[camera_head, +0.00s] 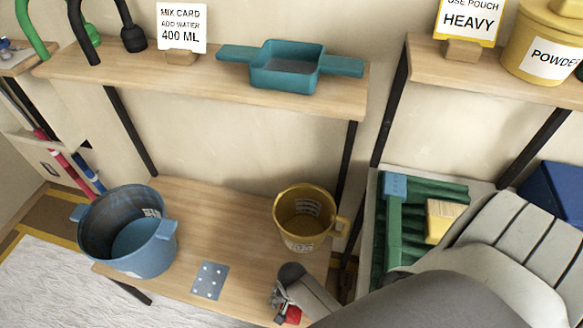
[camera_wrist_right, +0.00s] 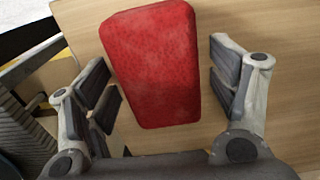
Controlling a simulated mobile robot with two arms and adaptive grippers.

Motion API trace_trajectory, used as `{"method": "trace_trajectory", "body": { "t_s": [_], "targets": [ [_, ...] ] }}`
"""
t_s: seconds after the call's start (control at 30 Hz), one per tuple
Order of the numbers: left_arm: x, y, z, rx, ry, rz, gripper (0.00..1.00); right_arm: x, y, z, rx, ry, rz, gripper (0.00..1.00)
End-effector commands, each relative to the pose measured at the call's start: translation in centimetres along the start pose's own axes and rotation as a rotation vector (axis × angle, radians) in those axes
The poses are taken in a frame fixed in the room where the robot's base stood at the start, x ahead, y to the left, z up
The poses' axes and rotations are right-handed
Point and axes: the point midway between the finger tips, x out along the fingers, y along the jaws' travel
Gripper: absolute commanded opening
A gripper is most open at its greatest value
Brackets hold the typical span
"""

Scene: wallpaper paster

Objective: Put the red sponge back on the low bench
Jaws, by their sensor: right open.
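The red sponge (camera_wrist_right: 155,65) lies on the wooden surface of the low bench (camera_wrist_right: 285,60) in the right wrist view. My right gripper (camera_wrist_right: 165,95) is open, with one finger pad on each side of the sponge and a gap visible on both sides. In the head view the right gripper (camera_head: 284,298) is over the front right of the low bench (camera_head: 235,235). Only a small red part of the sponge (camera_head: 293,315) shows there; my arm hides the rest. My left gripper is not in view.
On the low bench stand a blue bucket (camera_head: 150,245), a yellow measuring jug (camera_head: 303,240) close behind my right gripper, and a grey dotted plate (camera_head: 210,280). A teal tray (camera_head: 285,85) sits on the upper shelf. A green ribbed tray (camera_head: 395,235) holds a yellow sponge (camera_head: 440,212) at right.

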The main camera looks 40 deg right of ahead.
Motion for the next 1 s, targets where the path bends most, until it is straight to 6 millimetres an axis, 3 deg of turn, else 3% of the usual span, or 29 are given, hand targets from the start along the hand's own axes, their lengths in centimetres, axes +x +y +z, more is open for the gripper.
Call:
{"method": "trace_trajectory", "body": {
  "t_s": [0.03,0.4,0.6,1.0],
  "targets": [
    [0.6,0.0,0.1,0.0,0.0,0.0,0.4,0.1,0.0,0.0,-0.001,0.002,-0.001,0.8],
    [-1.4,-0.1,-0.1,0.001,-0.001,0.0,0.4,-7.2,-0.4,0.4,0.001,0.001,-0.002,0.8],
    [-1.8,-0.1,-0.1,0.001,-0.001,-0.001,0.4,-9.8,-0.4,0.4,0.0,0.0,0.0,0.8],
    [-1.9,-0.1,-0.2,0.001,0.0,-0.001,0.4,-10.8,-0.4,0.5,-0.001,-0.001,0.001,0.8]
  ]
}}
